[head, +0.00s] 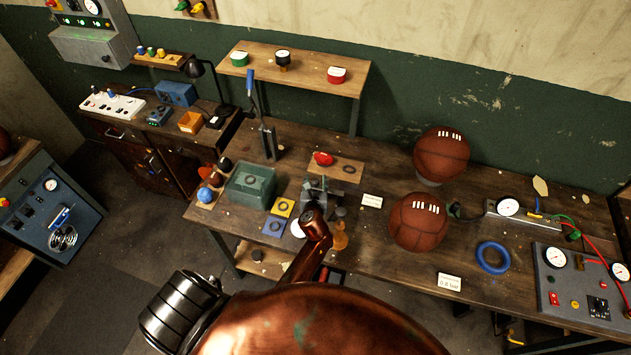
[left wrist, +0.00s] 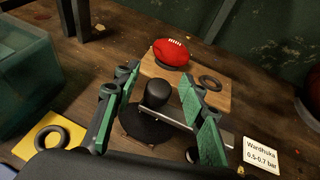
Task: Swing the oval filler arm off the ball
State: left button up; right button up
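A small red oval ball with white laces (head: 323,158) lies on a light wooden board (head: 350,174); it also shows in the left wrist view (left wrist: 171,52). Nearer, a black knob (left wrist: 156,92) stands over a dark round base (left wrist: 150,128). A grey metal bar (left wrist: 222,139) extends from there to the right. I cannot tell for sure that this is the oval filler arm. My left gripper (head: 318,190) is open, its green-padded fingers (left wrist: 163,82) on either side of the knob, apparently not touching it. My right gripper is not in view.
A green box (head: 250,182) stands left of the gripper, with a yellow ring plate (head: 282,207) nearby. Two brown balls (head: 441,153) (head: 418,222) stand to the right, and a label card (head: 372,201) lies between. A raised shelf (head: 297,65) is behind.

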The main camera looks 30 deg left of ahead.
pick_arm(q)
jog(key=shift+c, duration=0.5)
grip_shut()
